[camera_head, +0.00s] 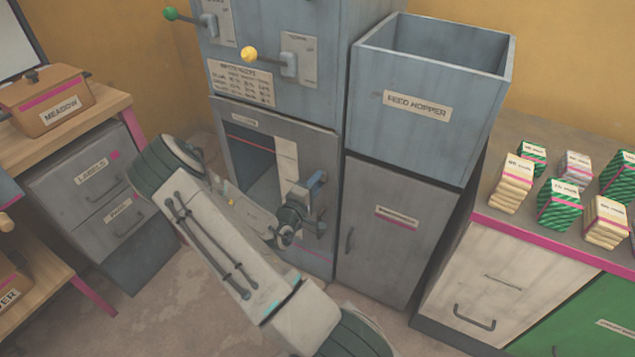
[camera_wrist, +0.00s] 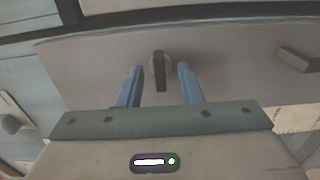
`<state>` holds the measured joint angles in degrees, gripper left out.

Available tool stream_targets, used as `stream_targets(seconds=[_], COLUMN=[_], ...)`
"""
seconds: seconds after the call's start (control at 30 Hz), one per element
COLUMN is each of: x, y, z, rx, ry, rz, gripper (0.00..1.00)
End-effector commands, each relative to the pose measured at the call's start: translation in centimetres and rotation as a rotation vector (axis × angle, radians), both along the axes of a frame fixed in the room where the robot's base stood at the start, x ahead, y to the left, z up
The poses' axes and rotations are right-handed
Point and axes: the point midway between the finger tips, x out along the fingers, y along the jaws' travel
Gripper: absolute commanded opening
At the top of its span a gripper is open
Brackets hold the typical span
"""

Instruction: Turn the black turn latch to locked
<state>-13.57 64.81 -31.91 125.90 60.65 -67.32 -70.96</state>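The black turn latch (camera_wrist: 160,72) shows in the wrist view as a short dark bar on a round base, mounted on a grey panel. The bar points down in that picture, toward my palm. My gripper (camera_wrist: 159,68) is open, with one blue finger on each side of the latch and a visible gap to both. I cannot tell how deep the fingers reach along it. In the head view my gripper (camera_head: 318,204) is at the front of the grey press cabinet (camera_head: 240,118), and I cannot make out the latch there.
The press has an open bay (camera_head: 250,165) left of my gripper. Above are a green-knobbed lever (camera_head: 171,14) and a yellow-knobbed lever (camera_head: 249,54). The feed hopper (camera_head: 425,130) stands to the right. A bar handle (camera_wrist: 298,59) is right of the latch in the wrist view.

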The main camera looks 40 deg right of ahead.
Motion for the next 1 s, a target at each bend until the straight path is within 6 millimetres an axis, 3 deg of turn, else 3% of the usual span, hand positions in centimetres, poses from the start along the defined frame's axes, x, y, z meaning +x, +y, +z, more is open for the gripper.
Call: stream_targets(seconds=[0.37, 0.47, 0.5, 1.0], x=[0.21, 0.21, 0.2, 0.23], y=[-0.55, -0.55, -0.56, -0.56], z=[-0.01, 0.0, 0.0, -0.18], rx=[0.001, 0.0, 0.0, 0.035], ry=[0.0, 0.0, 0.0, -0.084], rz=[0.0, 0.0, 0.0, 0.0], gripper=[0.33, 0.05, 0.0, 0.0])
